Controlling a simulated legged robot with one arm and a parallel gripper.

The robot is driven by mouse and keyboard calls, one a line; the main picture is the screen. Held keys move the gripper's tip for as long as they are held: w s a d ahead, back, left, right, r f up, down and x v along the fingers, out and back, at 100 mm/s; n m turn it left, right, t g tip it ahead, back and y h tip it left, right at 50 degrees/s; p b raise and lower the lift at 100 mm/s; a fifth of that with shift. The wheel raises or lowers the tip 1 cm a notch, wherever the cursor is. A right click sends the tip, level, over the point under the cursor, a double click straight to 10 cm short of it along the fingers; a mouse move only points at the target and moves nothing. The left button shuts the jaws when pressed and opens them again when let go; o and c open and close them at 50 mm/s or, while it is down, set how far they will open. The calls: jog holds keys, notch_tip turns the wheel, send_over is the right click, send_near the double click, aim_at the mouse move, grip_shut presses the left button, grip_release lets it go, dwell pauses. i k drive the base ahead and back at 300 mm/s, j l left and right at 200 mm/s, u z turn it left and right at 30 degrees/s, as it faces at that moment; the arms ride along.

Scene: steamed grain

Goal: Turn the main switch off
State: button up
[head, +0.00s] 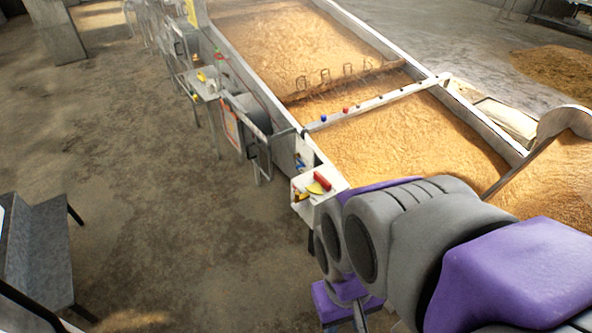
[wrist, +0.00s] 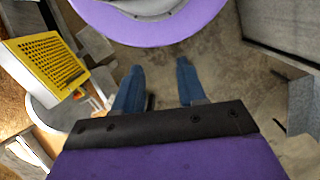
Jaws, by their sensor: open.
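A white control box (head: 340,181) stands at the near left corner of the grain bed in the head view. It carries a red handle-like part (head: 322,183) and a yellow part (head: 315,188); I cannot tell for sure which is the main switch, or its position. In the wrist view my gripper (wrist: 158,88) shows two blue fingers, apart and empty, pointing over the floor. No switch shows clearly in the wrist view. My arm fills the lower right of the head view, just right of the box, and the gripper's fingertips are not clearly visible there.
Long grain beds (head: 410,135) run away from me, with a dividing rail (head: 375,103) carrying small red and blue knobs. More machine boxes (head: 245,125) line their left side. Open floor (head: 130,170) lies left. A yellow perforated panel (wrist: 48,62) shows at the wrist view's left.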

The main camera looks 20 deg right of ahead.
aim_at(316, 187)
jog(key=z, duration=0.5)
jog(key=i+j, duration=0.1)
jog(key=i, duration=0.35)
jog(key=i+z, duration=0.15)
jog(key=i, duration=0.3)
